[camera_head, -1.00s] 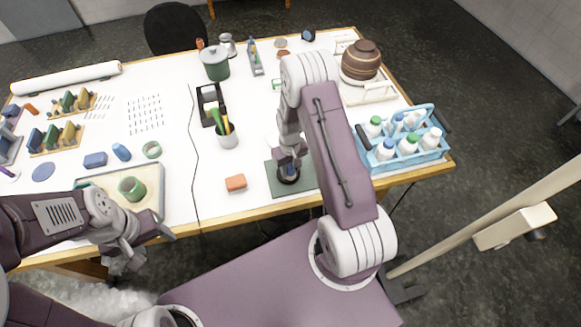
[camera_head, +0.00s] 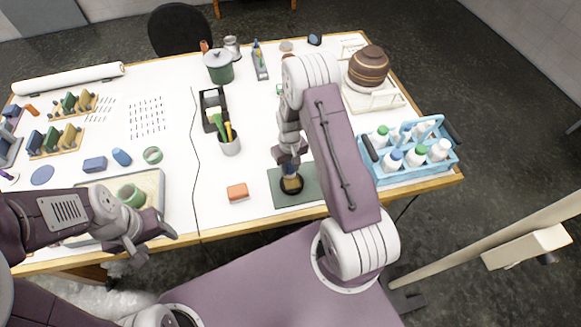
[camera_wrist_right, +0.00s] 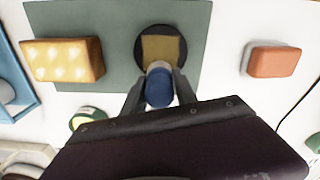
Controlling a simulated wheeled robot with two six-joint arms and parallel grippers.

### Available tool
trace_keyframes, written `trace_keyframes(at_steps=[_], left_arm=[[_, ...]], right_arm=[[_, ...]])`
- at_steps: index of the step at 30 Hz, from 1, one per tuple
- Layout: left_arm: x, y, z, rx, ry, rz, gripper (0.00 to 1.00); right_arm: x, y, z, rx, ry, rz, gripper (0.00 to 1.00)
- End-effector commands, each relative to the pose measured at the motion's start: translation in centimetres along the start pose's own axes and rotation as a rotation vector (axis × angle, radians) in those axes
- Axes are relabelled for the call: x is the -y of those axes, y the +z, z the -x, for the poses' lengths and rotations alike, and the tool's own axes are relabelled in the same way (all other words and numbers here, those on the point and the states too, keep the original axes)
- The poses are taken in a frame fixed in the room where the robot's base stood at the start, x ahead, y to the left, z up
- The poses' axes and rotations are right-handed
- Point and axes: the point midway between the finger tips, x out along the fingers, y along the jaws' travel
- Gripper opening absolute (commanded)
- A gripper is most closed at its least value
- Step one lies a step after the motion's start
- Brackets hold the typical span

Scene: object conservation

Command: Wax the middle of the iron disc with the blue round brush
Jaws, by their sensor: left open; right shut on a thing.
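The dark round iron disc (camera_head: 291,186) lies on a dark green mat (camera_head: 281,200) near the table's front edge. In the right wrist view the disc (camera_wrist_right: 177,47) has a tan, squarish patch (camera_wrist_right: 160,48) at its middle. My right gripper (camera_wrist_right: 158,92) is shut on the blue round brush (camera_wrist_right: 159,90), whose pale end meets the near side of the patch. I cannot tell whether its tip touches the disc. In the head view my right gripper (camera_head: 290,156) is just above the disc. My left gripper (camera_head: 155,241) is open and empty by the tray at front left.
An orange block (camera_head: 237,192) lies left of the mat. A yellow spotted block (camera_wrist_right: 62,60) overlaps the mat's other side.

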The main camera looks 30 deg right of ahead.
Motion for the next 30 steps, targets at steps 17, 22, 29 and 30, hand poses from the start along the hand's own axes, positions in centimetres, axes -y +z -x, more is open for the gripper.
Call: trace_keyframes(at_steps=[17, 22, 29, 30], left_arm=[[-0.1, -0.4, 4.0, 0.000, 0.000, 0.000, 0.58], [-0.1, -0.5, 5.1, 0.000, 0.000, 0.000, 0.58], [-0.1, -0.6, 5.5, 0.000, 0.000, 0.000, 0.58], [-0.1, -0.6, 5.5, 0.000, 0.000, 0.000, 0.58]], right_arm=[[0.3, -0.4, 6.1, -0.001, 0.000, 0.001, 0.00], [0.4, -0.6, 7.6, -0.001, 0.000, 0.001, 0.00], [0.5, -0.6, 8.2, 0.000, 0.000, 0.001, 0.00], [0.5, -0.6, 8.2, 0.000, 0.000, 0.001, 0.00]])
